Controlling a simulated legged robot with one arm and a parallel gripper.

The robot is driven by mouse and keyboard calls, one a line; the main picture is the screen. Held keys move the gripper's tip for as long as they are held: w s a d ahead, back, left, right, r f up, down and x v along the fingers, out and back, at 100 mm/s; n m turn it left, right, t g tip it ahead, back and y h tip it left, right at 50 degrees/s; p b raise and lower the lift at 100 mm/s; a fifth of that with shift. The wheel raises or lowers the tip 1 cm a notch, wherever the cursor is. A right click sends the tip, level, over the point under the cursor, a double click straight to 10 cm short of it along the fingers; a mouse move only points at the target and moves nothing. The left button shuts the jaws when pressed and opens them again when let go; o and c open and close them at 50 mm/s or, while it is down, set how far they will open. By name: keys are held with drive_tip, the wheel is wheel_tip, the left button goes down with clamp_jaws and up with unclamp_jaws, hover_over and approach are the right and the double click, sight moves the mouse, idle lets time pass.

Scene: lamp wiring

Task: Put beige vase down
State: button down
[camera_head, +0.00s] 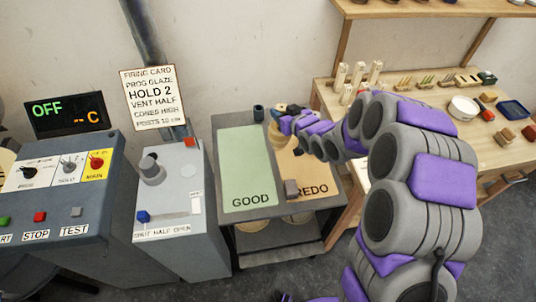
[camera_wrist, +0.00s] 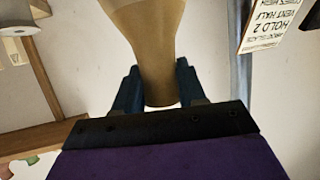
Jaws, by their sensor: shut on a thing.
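The beige vase (camera_wrist: 150,50) is upside down in the wrist view, gripped between the two dark blue fingers of my gripper (camera_wrist: 157,88). In the head view my gripper (camera_head: 284,112) is over the back of the table, near the line between the green GOOD mat (camera_head: 246,170) and the tan REDO mat (camera_head: 318,178). Part of the vase (camera_head: 277,137) shows beside the fingers. I cannot tell whether its base touches the table.
The grey control box (camera_head: 175,215) is to the left, and the wooden workbench (camera_head: 425,100) with tools is to the right. Most of the GOOD mat is clear.

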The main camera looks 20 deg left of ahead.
sight(274, 124)
drive_tip(key=shift+s+a+r+n, duration=0.1)
drive_tip(key=shift+a+n, duration=0.2)
drive_tip(key=shift+a, duration=0.3)
drive_tip(key=shift+a+f+g+y, duration=0.15)
drive_tip(key=shift+f+g+y, duration=0.05)
drive_tip(key=shift+g+y, duration=0.1)
drive_tip(key=f, duration=0.3)
drive_tip(key=a+f+b, duration=0.1)
drive_tip(key=f, duration=0.2)
drive_tip(key=shift+a+f, duration=0.1)
drive_tip(key=shift+f, duration=0.05)
drive_tip(key=shift+d+f+b, duration=0.2)
drive_tip(key=shift+f+b, duration=0.05)
drive_tip(key=shift+f, duration=0.7)
drive_tip(key=shift+d+f+b, duration=0.2)
drive_tip(key=shift+f, duration=0.7)
drive_tip(key=shift+a, duration=0.15)
drive_tip(key=c, duration=0.6)
unclamp_jaws()
drive_tip(key=shift+c, duration=0.2)
